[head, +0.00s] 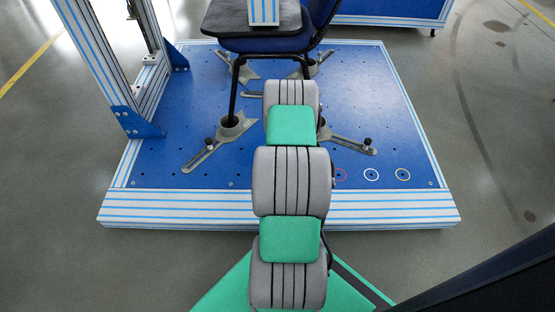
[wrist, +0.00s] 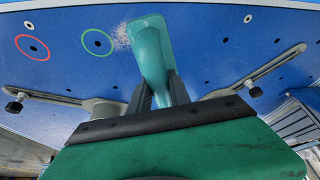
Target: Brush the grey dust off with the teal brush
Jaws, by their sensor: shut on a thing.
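The teal brush (wrist: 150,50) is between the dark fingers of my gripper (wrist: 158,84) in the wrist view. My gripper is shut on its handle. A pale grey speckled dust patch (wrist: 122,38) lies on the blue plate (wrist: 210,50), just left of the brush and right of a green ring (wrist: 97,42). The brush may hide part of the dust. I cannot tell whether the brush touches the plate. In the head view my arm covers the gripper, brush and dust; the blue plate (head: 185,150) shows around it.
A chair with a blue seat (head: 265,44) stands on the plate, its legs in grey clamps (head: 232,124). A striped upright post (head: 100,50) stands at left. The plate's right side is clear.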

